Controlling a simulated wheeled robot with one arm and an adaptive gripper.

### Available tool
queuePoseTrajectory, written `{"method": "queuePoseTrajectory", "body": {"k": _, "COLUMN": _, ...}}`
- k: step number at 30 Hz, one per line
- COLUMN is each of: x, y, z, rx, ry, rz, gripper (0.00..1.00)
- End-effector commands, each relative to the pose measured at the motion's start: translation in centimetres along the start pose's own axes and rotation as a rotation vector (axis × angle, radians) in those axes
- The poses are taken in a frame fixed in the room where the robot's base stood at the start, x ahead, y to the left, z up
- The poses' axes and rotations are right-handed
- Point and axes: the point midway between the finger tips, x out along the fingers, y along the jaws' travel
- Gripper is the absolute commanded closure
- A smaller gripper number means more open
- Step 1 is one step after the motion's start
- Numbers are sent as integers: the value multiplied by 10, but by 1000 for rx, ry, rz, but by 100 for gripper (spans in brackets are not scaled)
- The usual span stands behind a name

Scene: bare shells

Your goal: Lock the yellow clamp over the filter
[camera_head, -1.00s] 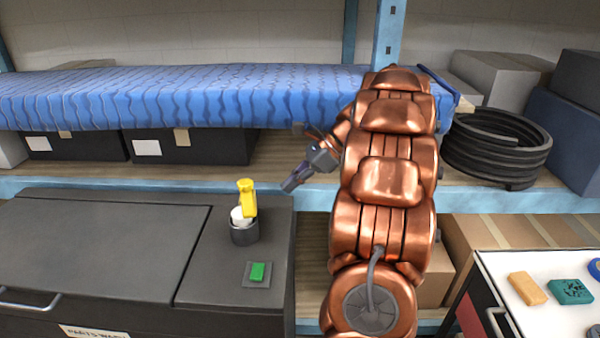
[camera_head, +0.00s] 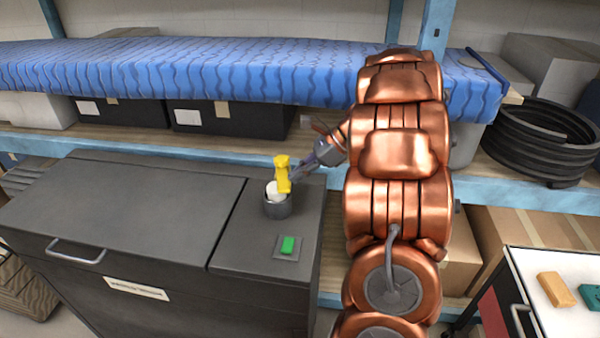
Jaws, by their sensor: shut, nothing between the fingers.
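The yellow clamp (camera_head: 283,173) stands upright above the white filter (camera_head: 273,190), which sits in a dark round housing (camera_head: 277,207) on top of the dark parts washer. My gripper (camera_head: 298,176) is shut and empty, just right of the clamp and at about its height. The fingertips are small here and partly behind the clamp; I cannot tell whether they touch it.
A green button (camera_head: 288,245) on a grey plate lies in front of the housing. The washer lid (camera_head: 130,200) is closed at left. A blue covered shelf (camera_head: 200,75) runs behind. A white-topped cart (camera_head: 550,270) stands at right.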

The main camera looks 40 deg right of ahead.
Motion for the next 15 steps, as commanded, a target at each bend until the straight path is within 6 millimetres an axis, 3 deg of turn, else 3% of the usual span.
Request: {"method": "queuePoseTrajectory", "body": {"k": 15, "x": 5, "y": 6, "z": 9, "rx": 107, "ry": -4, "rz": -113, "gripper": 100}}
